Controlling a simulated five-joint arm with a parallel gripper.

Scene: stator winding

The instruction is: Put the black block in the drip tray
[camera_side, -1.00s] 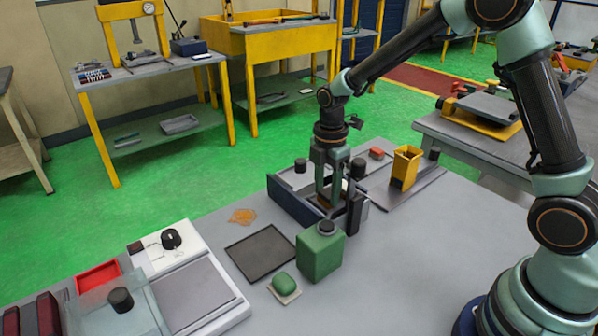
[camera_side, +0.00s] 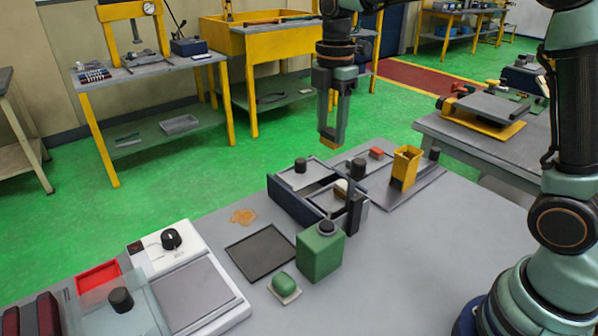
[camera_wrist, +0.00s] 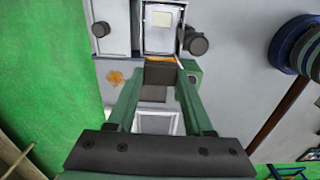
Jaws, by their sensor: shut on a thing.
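My gripper (camera_side: 332,138) is raised high above the bench, over the back of the open drawer unit. It is shut on a small dark block (camera_wrist: 157,75), seen between the fingers in the wrist view. An orange-brown face or edge shows on the block, also at the fingertips in the side view. I take the drip tray to be the flat dark tray (camera_side: 262,252) lying on the bench, left of the green canister (camera_side: 318,256). It looks empty and lies well below and to the left of my gripper.
The blue-grey drawer unit (camera_side: 290,205) stands behind the canister, with a pale block (camera_side: 341,187) inside. A green soap-like lump (camera_side: 284,284) sits before the tray. An orange spill (camera_side: 243,216) lies behind it. A white scale (camera_side: 190,290) stands left; a yellow holder (camera_side: 405,166) stands right.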

